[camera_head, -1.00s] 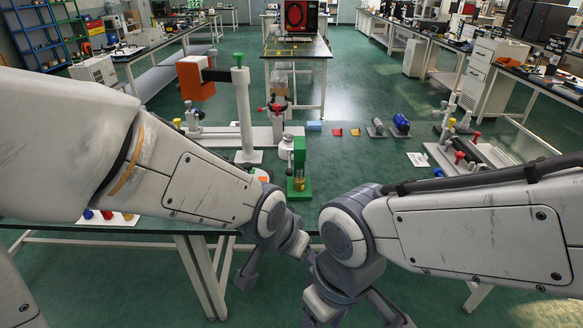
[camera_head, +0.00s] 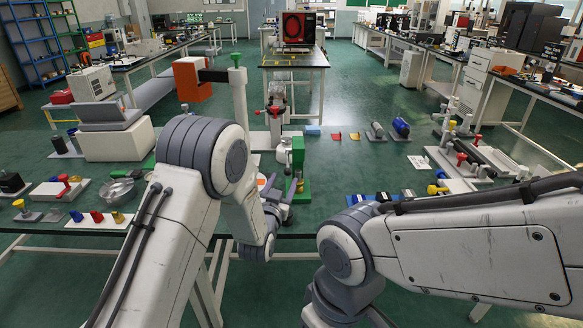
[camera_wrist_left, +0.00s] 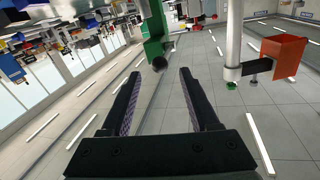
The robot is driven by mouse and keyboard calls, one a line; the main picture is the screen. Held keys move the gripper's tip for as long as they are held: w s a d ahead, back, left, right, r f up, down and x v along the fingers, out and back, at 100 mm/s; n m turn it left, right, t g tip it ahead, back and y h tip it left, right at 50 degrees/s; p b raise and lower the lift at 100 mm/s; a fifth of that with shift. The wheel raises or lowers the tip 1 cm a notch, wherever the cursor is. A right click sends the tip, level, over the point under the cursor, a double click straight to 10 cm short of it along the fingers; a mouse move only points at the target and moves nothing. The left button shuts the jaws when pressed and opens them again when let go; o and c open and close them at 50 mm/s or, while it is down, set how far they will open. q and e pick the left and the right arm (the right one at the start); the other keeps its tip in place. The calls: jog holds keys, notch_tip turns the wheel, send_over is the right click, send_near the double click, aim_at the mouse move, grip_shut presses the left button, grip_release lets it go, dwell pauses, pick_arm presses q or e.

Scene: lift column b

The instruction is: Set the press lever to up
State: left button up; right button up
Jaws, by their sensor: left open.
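The green press (camera_head: 298,150) stands upright on the table in the head view, just beyond my left gripper, partly covered by it. In the left wrist view the press (camera_wrist_left: 152,28) appears upside down at top centre. A dark round knob (camera_wrist_left: 158,64), which looks like the end of its lever, shows just past the fingertips, between their lines. I cannot tell the lever's angle. My left gripper (camera_head: 282,187) is open and empty, with both fingers (camera_wrist_left: 158,76) apart in the wrist view. My right gripper is out of view; only its arm shows.
A white post (camera_head: 241,110) with an orange box (camera_head: 191,80) stands left of the press. A red-handled valve (camera_head: 275,112) is behind it. Small blocks and cylinders (camera_head: 400,128) lie to the right. A white box device (camera_head: 115,138) is at left. The table right of the press is partly clear.

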aim_at(288, 161)
pick_arm(q)
jog(key=p+x, duration=0.1)
jog(key=x, duration=0.8)
jog(key=shift+s, duration=0.1)
grip_shut()
jog(key=shift+d, duration=0.15)
jog(key=shift+d+f, duration=0.1)
dwell(0.9)
